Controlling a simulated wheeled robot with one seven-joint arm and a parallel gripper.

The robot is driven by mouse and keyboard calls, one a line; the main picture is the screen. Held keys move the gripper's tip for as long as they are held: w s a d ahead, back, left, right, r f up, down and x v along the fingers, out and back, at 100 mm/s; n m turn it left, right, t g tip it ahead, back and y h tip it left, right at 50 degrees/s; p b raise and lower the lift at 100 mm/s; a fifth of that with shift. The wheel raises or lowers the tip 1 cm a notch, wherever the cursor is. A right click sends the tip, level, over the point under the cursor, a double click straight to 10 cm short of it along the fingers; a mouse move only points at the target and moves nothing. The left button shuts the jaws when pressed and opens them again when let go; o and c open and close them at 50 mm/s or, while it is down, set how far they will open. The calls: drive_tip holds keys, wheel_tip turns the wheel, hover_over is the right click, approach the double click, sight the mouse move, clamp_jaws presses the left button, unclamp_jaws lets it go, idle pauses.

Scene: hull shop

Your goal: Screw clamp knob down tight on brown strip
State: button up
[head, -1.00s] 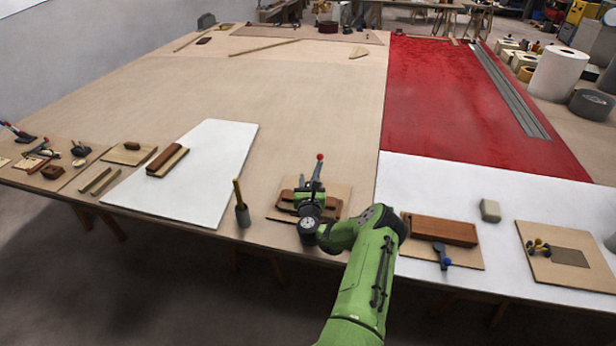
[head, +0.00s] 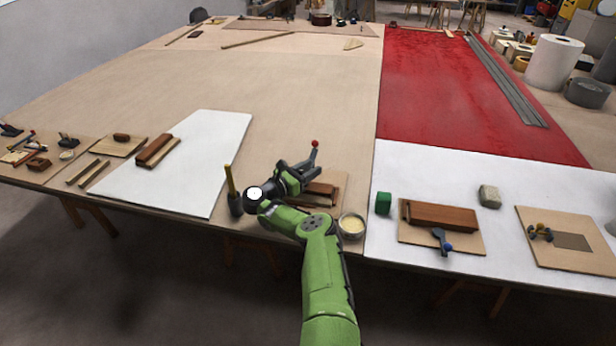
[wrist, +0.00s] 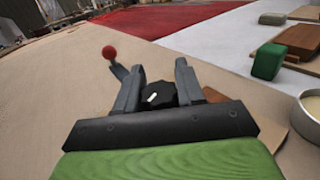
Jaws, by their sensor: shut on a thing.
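My gripper (head: 292,181) is low over the near table edge, shut on a black knob (wrist: 158,96) with a small white mark. In the wrist view the knob sits between the two fingers (wrist: 160,84). A grey lever with a red ball end (head: 315,144) stands up just beyond the fingers. The ball also shows at the upper left of the wrist view (wrist: 109,51). The brown strip (head: 322,196) lies on a thin board to the right of my gripper, partly hidden by it. Where the clamp meets the strip is hidden.
A holder with a yellow-handled tool (head: 229,180) stands close left of my wrist. A round bowl (head: 351,226) sits just right of my arm. A green block (head: 383,203) and a brown block on a board (head: 444,216) are farther right.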

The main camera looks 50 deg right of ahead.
drive_tip(key=shift+s+f+m+g+b, duration=0.1)
drive_tip(key=shift+m+g+b, duration=0.4)
drive_tip(key=shift+g+b, duration=0.25)
drive_tip(key=shift+g+y, duration=0.25)
drive_tip(key=shift+y, duration=0.05)
drive_tip(key=o, duration=1)
drive_tip(key=shift+c, duration=0.2)
drive_tip(key=v, duration=0.2)
drive_tip(key=p+v, duration=0.2)
drive_tip(key=v, duration=0.1)
drive_tip(key=shift+a+r, duration=0.3)
drive_tip(key=shift+r, duration=0.1)
drive_tip(key=p, duration=0.1)
drive_tip(key=a+p, duration=0.1)
drive_tip(key=p, duration=0.1)
drive_tip(key=shift+w+r, duration=0.1)
drive_tip(key=shift+w, duration=0.2)
drive_tip(key=shift+a+f+p, duration=0.2)
drive_tip(key=shift+a+p, duration=0.15)
drive_tip(key=shift+p, duration=0.3)
drive_tip(key=shift+w+a+f, duration=0.1)
drive_tip(key=shift+f, duration=0.1)
